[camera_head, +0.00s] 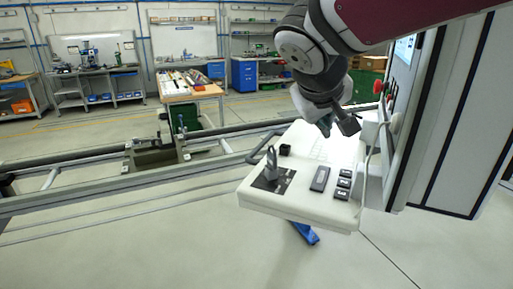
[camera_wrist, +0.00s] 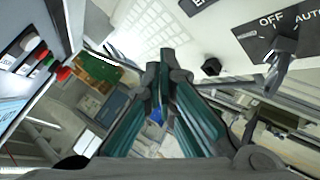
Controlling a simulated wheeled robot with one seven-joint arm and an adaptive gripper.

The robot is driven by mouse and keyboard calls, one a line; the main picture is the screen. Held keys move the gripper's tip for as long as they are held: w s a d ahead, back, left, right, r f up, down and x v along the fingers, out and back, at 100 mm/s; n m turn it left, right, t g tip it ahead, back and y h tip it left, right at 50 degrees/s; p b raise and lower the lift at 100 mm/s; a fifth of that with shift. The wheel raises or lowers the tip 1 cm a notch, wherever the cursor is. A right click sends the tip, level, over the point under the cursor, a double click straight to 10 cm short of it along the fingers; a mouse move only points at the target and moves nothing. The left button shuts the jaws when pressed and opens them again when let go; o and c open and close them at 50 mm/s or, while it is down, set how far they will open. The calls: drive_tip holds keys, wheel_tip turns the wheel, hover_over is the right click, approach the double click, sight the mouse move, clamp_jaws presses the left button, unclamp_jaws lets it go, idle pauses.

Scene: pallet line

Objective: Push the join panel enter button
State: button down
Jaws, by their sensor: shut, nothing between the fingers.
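The join panel (camera_head: 262,196) is a sloping white console. A long dark button (camera_head: 320,178) sits near its front, left of three small dark buttons. In the wrist view, a dark button (camera_wrist: 199,4) with lettering that seems to start with E is cut off at the top edge. I cannot read the whole label. My gripper (camera_head: 326,130) is above the panel's far part, by the pale keyboard, apart from the long dark button. In the wrist view my gripper (camera_wrist: 168,72) has its green-sided fingers together and empty.
A lever switch (camera_head: 271,165) on a black OFF/AUTO plate and a black knob (camera_head: 285,149) stand on the panel's left. The pale keyboard (camera_wrist: 150,30) lies beyond. A tall cabinet (camera_head: 455,110) with red buttons stands right. Conveyor rails (camera_head: 90,186) run left.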

drive_tip(key=b, duration=0.4)
hover_over(317, 176)
wheel_tip(317, 176, down, 7)
drive_tip(key=shift+w+r, duration=0.1)
drive_tip(key=shift+r, duration=0.05)
drive_tip(key=shift+f+b, duration=0.4)
drive_tip(key=shift+f, duration=0.3)
drive_tip(key=shift+f, duration=0.15)
idle(0.5)
drive_tip(key=shift+f+b, duration=0.25)
drive_tip(key=shift+b, duration=0.2)
drive_tip(key=shift+f+b, duration=0.45)
drive_tip(key=shift+f, duration=0.05)
idle(0.8)
drive_tip(key=shift+r, duration=0.1)
drive_tip(key=shift+r+p, duration=0.55)
drive_tip(key=shift+r, duration=0.3)
